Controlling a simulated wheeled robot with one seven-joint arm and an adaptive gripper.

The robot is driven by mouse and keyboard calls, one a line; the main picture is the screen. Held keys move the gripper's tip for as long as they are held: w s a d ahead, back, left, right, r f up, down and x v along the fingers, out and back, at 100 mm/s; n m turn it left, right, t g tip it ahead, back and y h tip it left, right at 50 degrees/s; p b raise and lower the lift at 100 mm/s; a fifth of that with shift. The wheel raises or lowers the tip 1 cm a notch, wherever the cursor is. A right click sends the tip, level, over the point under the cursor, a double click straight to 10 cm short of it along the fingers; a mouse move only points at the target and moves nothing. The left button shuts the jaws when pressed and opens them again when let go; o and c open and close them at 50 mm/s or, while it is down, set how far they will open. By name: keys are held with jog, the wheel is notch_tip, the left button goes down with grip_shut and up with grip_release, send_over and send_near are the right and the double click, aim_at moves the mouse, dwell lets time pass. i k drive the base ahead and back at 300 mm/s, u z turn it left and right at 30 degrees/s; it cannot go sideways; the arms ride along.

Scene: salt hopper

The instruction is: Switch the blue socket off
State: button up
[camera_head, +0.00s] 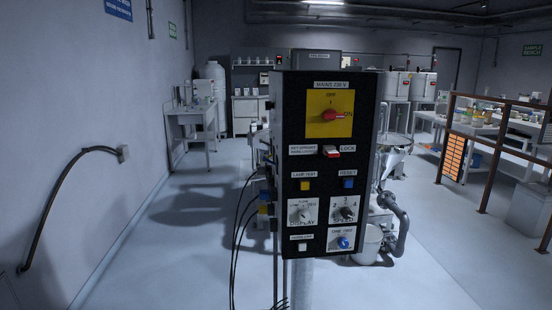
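A black control panel (328,220) stands upright on a pale post in the middle of the view. The panel front also has a blue button (349,184) under a RESET label and a blue knob (343,243) at the lower right. My gripper is not in view.
A red switch (330,115) on a yellow plate points toward ON. A white bucket (368,245) and a grey pipe stand behind the panel. A brown railing (496,147) is at right, a table (190,122) at left. The floor is open at left and front right.

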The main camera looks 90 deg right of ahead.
aim_at(263, 159)
jog(key=z, duration=1.15)
jog(key=k, duration=0.6)
jog(key=z, duration=1.05)
jog(key=i, duration=0.35)
jog(key=u, duration=0.1)
